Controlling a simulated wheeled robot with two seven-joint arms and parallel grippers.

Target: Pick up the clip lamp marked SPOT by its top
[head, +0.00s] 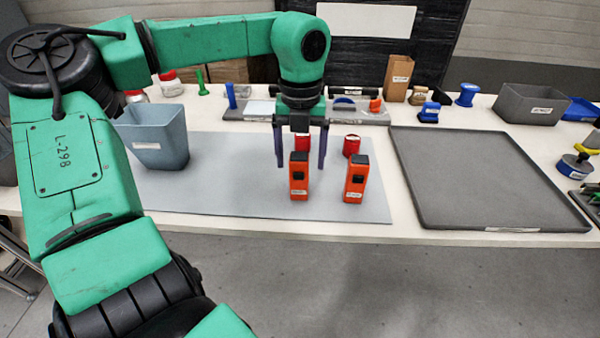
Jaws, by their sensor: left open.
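Two orange clip lamps with dark tops stand upright on the grey mat (230,200), near its front edge. The left orange lamp (299,183) and the right orange lamp (354,187) each carry a small white label, too small to read, so I cannot tell which is marked SPOT. My left gripper (302,167) points down, open and empty. In the picture its two fingers appear on either side of the left lamp's top; I cannot tell whether they are level with it in depth. My right gripper is not in view.
Two red cylinders (351,145) stand just behind the lamps, one partly hidden by my gripper. A blue-grey bin (153,139) stands at the left. A large grey tray (470,215) lies at the right. The mat between bin and lamps is clear.

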